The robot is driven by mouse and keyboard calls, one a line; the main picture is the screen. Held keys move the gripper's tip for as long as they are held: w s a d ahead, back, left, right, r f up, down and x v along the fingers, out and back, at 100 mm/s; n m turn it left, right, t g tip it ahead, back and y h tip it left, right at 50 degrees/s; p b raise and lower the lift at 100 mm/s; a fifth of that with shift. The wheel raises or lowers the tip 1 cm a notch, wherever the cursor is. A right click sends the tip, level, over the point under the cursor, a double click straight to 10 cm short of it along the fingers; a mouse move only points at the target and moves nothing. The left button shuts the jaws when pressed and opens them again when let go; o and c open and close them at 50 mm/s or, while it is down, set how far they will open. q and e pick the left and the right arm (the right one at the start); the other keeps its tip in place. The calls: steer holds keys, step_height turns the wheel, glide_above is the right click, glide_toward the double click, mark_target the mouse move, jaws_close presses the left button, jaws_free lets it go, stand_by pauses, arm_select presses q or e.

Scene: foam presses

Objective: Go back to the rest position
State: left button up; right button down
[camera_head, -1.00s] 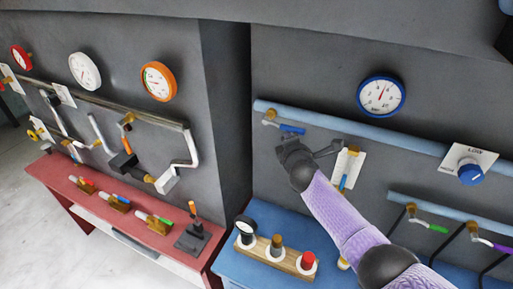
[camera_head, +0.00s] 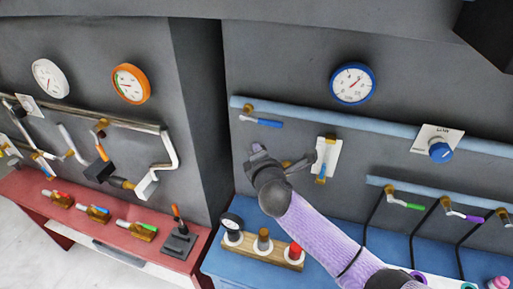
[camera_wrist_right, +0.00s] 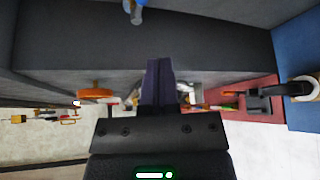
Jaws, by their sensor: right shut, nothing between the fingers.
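My right arm, with a purple sleeve, comes in from the lower right in the head view. Its dark grey gripper (camera_head: 257,153) is in front of the grey wall, below the blue-handled valve (camera_head: 264,122) and apart from it. In the right wrist view the two dark fingers (camera_wrist_right: 158,82) are together with nothing between them. My left gripper is in neither view now.
A blue bench (camera_head: 228,266) with a wooden block (camera_head: 262,252) of knobs is below the arm. A red bench (camera_head: 88,219) stands left. A blue pipe (camera_head: 385,133), a blue gauge (camera_head: 352,83) and a blue dial (camera_head: 440,150) are on the wall.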

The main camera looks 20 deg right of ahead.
steer(key=shift+s+a+r, duration=0.2)
steer(key=shift+s+a, duration=0.1)
steer(key=shift+s, duration=0.05)
steer(key=shift+d, duration=0.1)
